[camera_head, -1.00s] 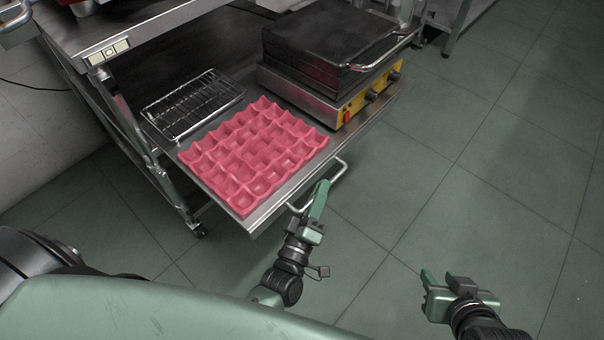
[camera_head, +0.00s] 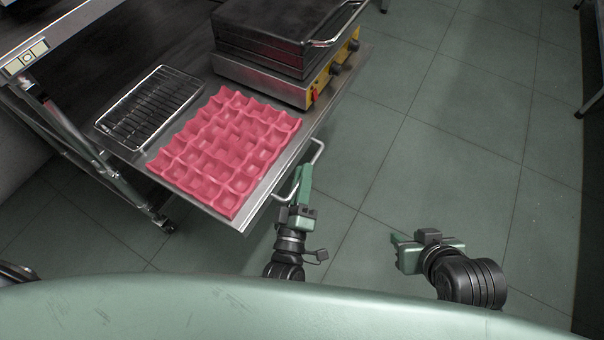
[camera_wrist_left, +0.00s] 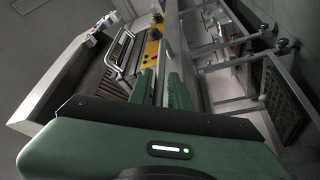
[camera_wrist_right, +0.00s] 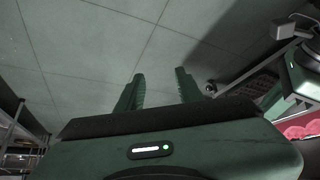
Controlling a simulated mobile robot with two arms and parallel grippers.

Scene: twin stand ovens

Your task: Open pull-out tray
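The pull-out tray (camera_head: 262,202) is a flat metal shelf that sticks out from under the steel table at the left. Its bar handle (camera_head: 319,155) runs along the front edge. My left gripper (camera_head: 303,178) is at this handle. In the left wrist view its fingers (camera_wrist_left: 162,88) are close together, and they appear shut on the handle, though the bar between them is hard to see. My right gripper (camera_head: 400,250) is off to the right over the floor. In the right wrist view its fingers (camera_wrist_right: 158,88) are apart and empty.
The tray carries a pink egg-crate-like mat (camera_head: 225,150), a wire rack (camera_head: 150,107) and a black contact grill (camera_head: 275,35) with a yellow control panel. The table's caster leg (camera_head: 160,220) stands left of the tray. The green tiled floor (camera_head: 450,150) at the right is clear.

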